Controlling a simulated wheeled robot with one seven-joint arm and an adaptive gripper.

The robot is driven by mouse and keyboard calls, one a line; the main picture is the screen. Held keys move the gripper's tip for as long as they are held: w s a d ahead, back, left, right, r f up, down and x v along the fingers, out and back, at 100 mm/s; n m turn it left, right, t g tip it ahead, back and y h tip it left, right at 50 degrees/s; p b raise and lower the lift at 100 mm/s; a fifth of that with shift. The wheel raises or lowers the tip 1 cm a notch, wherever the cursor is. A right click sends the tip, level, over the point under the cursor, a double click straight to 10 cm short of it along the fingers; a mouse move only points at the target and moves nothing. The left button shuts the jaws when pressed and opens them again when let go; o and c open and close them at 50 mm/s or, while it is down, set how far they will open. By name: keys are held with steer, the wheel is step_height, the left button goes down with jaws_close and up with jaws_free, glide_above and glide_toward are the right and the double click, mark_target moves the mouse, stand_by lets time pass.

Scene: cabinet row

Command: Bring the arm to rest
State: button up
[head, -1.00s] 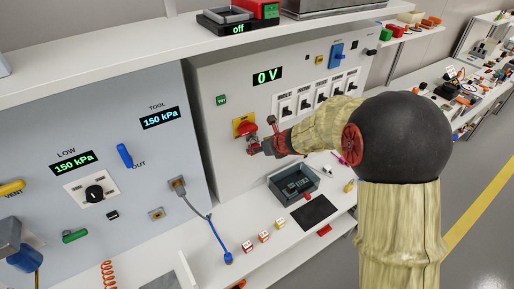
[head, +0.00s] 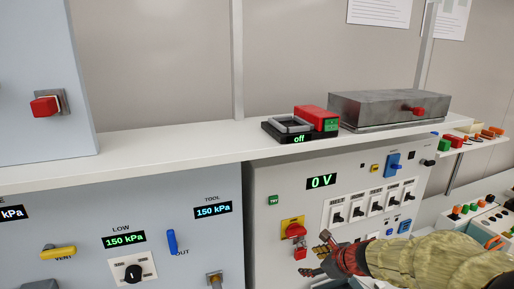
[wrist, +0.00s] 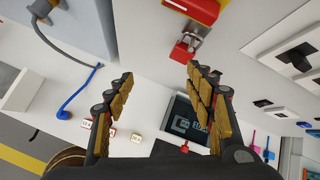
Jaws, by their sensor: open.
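My gripper (head: 318,262) is at the lower right in the head view, just right of and below a red-and-yellow rotary switch (head: 292,226) on the grey cabinet front. In the wrist view my gripper (wrist: 160,80) has its two padded fingers wide apart with nothing between them. A red padlock-like piece with a metal shackle (wrist: 184,50) hangs at the switch, beyond the fingers and apart from them. It also shows in the head view (head: 300,253). My sleeved forearm comes in from the lower right.
A white shelf (head: 150,165) runs above the cabinets, carrying a black-and-red device reading off (head: 298,133) and a metal box (head: 385,108). A row of black switches (head: 375,208) lies close above my forearm. A dark tray (wrist: 180,118) sits below, partly behind a finger.

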steer(key=s+a+n+g, duration=0.2)
steer(key=s+n, duration=0.6)
steer(key=s+a+n+g, duration=0.2)
steer(key=s+n, duration=0.6)
steer(key=s+d+r+n+h+b, duration=0.1)
steer(key=s+d+r+n+h, duration=0.1)
steer(key=s+r+n, duration=0.2)
steer(key=s+d+r+n+t+h+b, duration=0.1)
steer(key=s+r+n, duration=0.3)
steer(key=s, duration=0.7)
steer(key=n, duration=0.2)
steer(key=shift+s+d+n+t+h+b, duration=0.15)
steer(key=shift+d+n+t+h+b, duration=0.15)
steer(key=shift+d+n+h+b, duration=0.1)
steer(key=shift+c, duration=1.4)
